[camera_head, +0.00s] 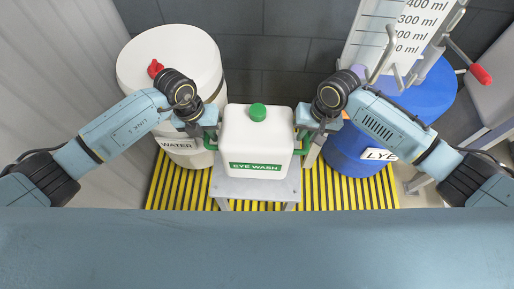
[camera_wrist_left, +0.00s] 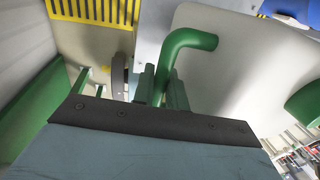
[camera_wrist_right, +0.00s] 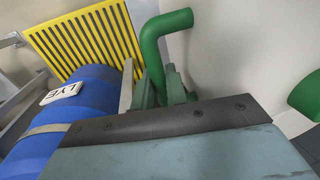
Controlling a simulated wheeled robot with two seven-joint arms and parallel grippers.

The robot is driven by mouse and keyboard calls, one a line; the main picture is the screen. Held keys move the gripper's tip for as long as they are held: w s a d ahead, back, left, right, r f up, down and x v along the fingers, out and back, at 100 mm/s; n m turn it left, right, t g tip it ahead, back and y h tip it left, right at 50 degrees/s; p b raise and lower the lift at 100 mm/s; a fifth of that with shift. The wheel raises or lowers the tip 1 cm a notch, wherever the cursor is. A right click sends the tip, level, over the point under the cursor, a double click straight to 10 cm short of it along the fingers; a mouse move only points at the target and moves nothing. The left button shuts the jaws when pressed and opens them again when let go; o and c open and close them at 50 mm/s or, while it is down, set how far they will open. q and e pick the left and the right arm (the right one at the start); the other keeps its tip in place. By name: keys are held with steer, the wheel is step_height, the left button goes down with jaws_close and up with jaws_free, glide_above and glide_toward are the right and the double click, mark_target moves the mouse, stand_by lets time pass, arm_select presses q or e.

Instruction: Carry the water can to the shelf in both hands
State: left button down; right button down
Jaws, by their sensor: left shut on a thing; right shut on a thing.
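A white can (camera_head: 256,141) with a green cap (camera_head: 257,112) and an "EYE WASH" label stands upright in the middle of the head view. It has a green bar handle on each side. My left gripper (camera_head: 210,139) is shut on the left handle, which also shows in the left wrist view (camera_wrist_left: 190,39). My right gripper (camera_head: 304,139) is shut on the right handle, which also shows in the right wrist view (camera_wrist_right: 163,25). A small grey stand (camera_head: 257,190) is directly below the can. I cannot tell whether the can touches it.
A white "WATER" drum (camera_head: 172,146) stands at left, with a red tap on its lid. A blue "LYE" drum (camera_head: 349,153) stands at right, beside a measuring panel (camera_head: 390,30) and a red-handled lever (camera_head: 480,74). Yellow-black grating (camera_head: 330,193) covers the floor.

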arm_select(q)
steer(key=shift+w+r, duration=0.15)
steer(key=shift+r, duration=0.2)
arm_select(e)
steer(key=shift+w+r, duration=0.15)
steer(key=shift+r, duration=0.2)
